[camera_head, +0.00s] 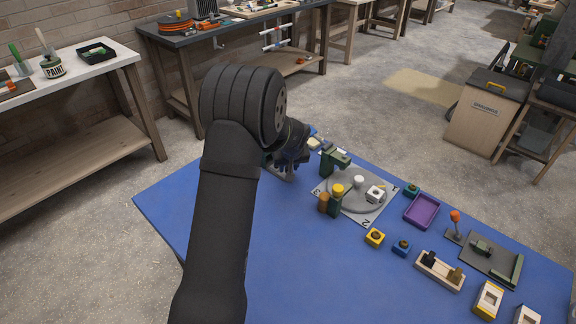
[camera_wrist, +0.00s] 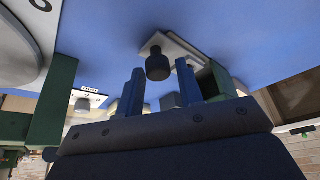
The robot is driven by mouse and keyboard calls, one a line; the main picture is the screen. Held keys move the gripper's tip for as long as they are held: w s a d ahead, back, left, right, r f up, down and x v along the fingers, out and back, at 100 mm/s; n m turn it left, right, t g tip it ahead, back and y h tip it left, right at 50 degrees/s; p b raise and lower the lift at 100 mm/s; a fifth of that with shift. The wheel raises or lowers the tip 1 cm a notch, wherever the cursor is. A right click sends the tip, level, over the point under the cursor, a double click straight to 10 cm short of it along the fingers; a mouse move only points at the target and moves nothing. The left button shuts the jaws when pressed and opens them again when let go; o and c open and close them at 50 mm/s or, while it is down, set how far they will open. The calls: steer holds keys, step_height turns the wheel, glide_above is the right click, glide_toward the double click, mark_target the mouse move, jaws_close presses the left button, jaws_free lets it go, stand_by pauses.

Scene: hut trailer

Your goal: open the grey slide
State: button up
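My gripper (camera_head: 289,166) is low over the far left part of the blue table, mostly hidden behind my arm in the head view. In the wrist view its two blue fingers (camera_wrist: 159,84) are apart, with clear space between them. A dark round knob (camera_wrist: 157,64) shows in line with this gap, beyond the fingertips, and I see no contact. Behind the knob is a light grey plate (camera_wrist: 192,48) on the table, with a dark green block (camera_wrist: 215,80) beside it. I cannot tell which grey part is the slide.
A grey turntable board (camera_head: 358,208) with green posts stands just right of my gripper. A purple tray (camera_head: 421,211), an orange-topped lever (camera_head: 454,222) and several small blocks lie further right. The table's front left area is bare.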

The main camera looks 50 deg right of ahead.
steer(key=v, duration=1.7)
steer(key=shift+r, duration=0.2)
steer(key=shift+s, duration=0.1)
steer(key=x, duration=1.7)
steer(key=shift+f, duration=0.2)
steer(key=shift+r, duration=0.1)
steer(key=v, duration=1.7)
steer(key=shift+x, duration=8.55)
steer(key=shift+w, duration=0.3)
